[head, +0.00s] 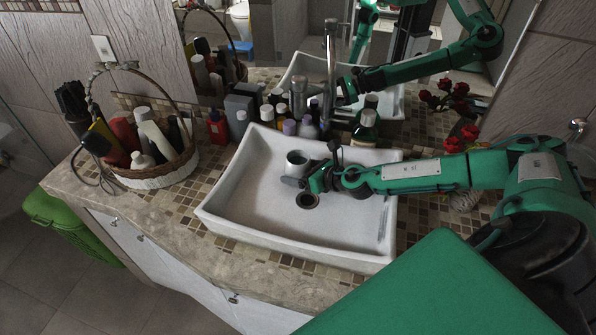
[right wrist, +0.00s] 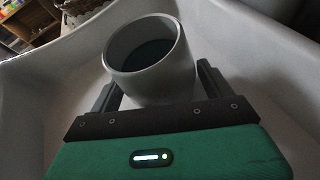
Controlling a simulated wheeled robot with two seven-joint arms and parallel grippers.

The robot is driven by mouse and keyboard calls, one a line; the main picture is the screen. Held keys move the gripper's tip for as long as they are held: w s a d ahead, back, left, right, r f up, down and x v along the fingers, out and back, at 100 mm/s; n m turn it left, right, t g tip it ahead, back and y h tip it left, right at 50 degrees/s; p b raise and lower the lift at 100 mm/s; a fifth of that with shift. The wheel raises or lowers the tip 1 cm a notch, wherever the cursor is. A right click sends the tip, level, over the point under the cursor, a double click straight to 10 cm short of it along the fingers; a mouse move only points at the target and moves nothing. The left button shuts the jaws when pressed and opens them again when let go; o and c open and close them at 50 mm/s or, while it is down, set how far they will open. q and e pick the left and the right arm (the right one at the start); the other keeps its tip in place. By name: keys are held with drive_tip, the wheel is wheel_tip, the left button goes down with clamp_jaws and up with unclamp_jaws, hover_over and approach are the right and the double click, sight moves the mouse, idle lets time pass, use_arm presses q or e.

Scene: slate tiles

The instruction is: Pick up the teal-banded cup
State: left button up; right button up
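A pale grey cup (head: 297,160) with a dark inside is in the white sink basin, near the drain. No teal band shows on the side I see. In the right wrist view the cup (right wrist: 148,60) is between my two dark fingers, its mouth tilted towards the camera. My right gripper (head: 296,179) reaches into the basin from the right, its fingers on either side of the cup. The right gripper (right wrist: 158,84) looks open, with narrow gaps beside the cup. The cup's lower part is hidden by the gripper. My left gripper is not in view.
The basin (head: 235,217) has raised walls around the cup. A tap (head: 330,60) and several bottles (head: 290,127) stand behind it. A wicker basket (head: 150,182) of toiletries is on the left, and red flowers (head: 462,138) are on the right. A mirror is behind.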

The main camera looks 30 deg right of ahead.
drive_tip(key=c, duration=1.2)
wheel_tip(320, 180, up, 10)
drive_tip(key=shift+r+p, duration=0.1)
drive_tip(key=shift+p, duration=0.95)
